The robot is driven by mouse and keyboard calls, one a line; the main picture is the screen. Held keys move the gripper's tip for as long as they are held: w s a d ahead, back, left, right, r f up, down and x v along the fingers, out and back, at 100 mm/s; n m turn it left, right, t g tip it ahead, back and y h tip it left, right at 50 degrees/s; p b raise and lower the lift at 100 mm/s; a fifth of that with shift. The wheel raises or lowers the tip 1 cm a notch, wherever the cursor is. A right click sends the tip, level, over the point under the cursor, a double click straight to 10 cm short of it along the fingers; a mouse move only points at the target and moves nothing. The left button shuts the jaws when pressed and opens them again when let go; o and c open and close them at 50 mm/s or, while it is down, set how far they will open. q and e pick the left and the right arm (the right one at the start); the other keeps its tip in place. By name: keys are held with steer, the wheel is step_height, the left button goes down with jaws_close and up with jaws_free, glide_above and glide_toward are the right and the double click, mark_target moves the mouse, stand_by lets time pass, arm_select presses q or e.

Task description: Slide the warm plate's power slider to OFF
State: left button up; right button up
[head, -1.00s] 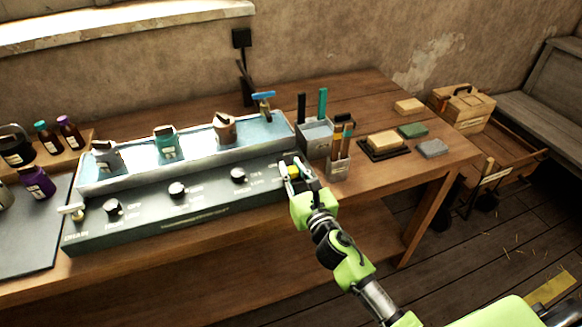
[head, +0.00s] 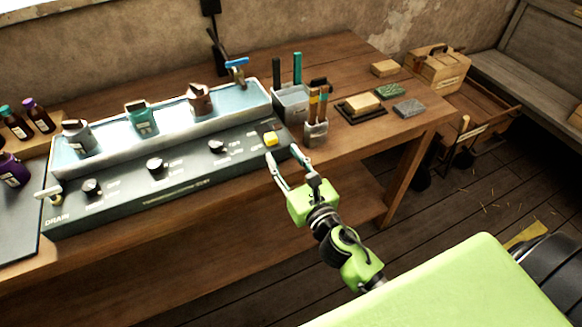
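A long dark control panel (head: 130,198) runs along the front of the pale blue tray on the bench. A small yellow slider knob (head: 271,139) stands at the panel's right end; its ON/OFF marking is too small to read. My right gripper (head: 281,153) is open, its two fingers spread, just in front of the yellow knob. Nothing is between the fingers, and they look apart from the knob. My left gripper is not in view.
Black knobs, one of them here (head: 217,146), line the panel, with a drain lever (head: 48,192) at left. The tray (head: 262,100) holds several vessels. A brush cup (head: 316,131) and grey bin (head: 290,103) stand close right of the panel.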

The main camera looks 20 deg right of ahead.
steer(key=shift+s, duration=1.8)
steer(key=shift+f, duration=0.1)
steer(key=s+f+m+g, duration=0.1)
steer(key=f+m+g, duration=0.15)
steer(key=f, duration=0.55)
steer(key=s+d+f+m+g, duration=0.1)
steer(key=s+f+m, duration=0.1)
steer(key=f+m, duration=0.35)
steer(key=s+f+m+g, duration=0.1)
steer(key=f+m+g, duration=0.1)
steer(key=f, duration=0.7)
steer(key=s+f+m+g, duration=0.2)
steer(key=s+f+m, duration=0.25)
steer(key=f, duration=0.35)
steer(key=s+f+m+g, duration=0.2)
steer(key=s+f+m, duration=0.25)
steer(key=f, duration=0.45)
steer(key=s+f+m+g, duration=0.2)
steer(key=s+f+m, duration=0.3)
steer(key=s, duration=0.5)
steer(key=s+d+f+m+g, duration=0.1)
steer(key=s+f+m+g, duration=0.2)
steer(key=s, duration=0.6)
steer(key=s+d+f+m+g, duration=0.1)
steer(key=s+f+m+g, duration=0.1)
steer(key=s+f+m, duration=0.5)
steer(key=s+f, duration=0.1)
steer(key=s, duration=0.2)
steer(key=shift+s+h, duration=0.3)
steer(key=shift+g, duration=0.25)
